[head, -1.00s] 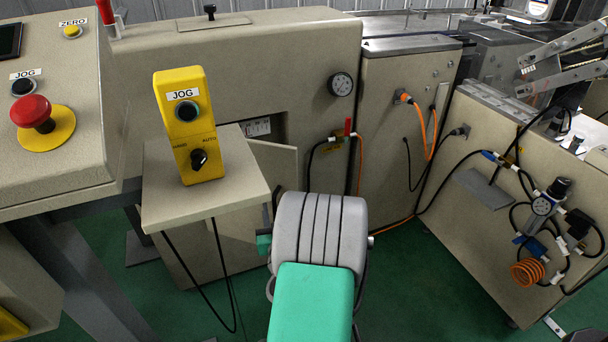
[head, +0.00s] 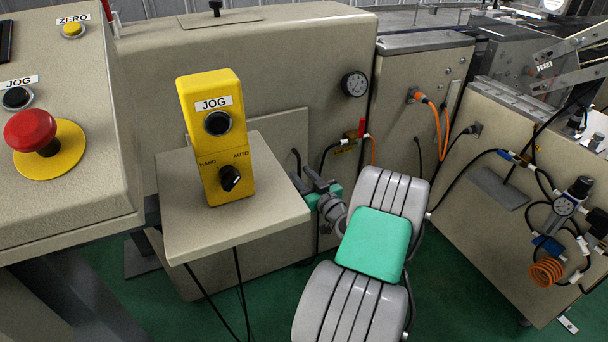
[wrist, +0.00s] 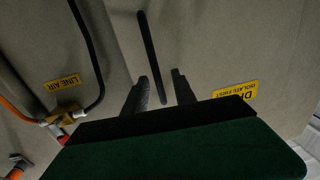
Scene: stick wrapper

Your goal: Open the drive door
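The drive door (head: 278,132) is a beige panel on the machine's front, partly hidden behind the yellow jog box. It looks flush or nearly flush with the housing. A thin dark bar handle (head: 296,158) stands near its right edge. In the wrist view, the handle (wrist: 150,55) runs down between the fingers of my gripper (wrist: 160,92), with a gap on each side. The gripper is open and around the handle's end, not clamped. A yellow "isolate first" label (wrist: 235,90) is partly hidden by my gripper body. In the head view, my gripper (head: 312,186) is by the handle.
The yellow jog box (head: 215,140) stands on a beige shelf (head: 180,215) left of my arm, with cables below. A line-air valve with red handle (head: 361,128) and hoses is close on the right. A pneumatic panel (head: 500,190) stands farther right.

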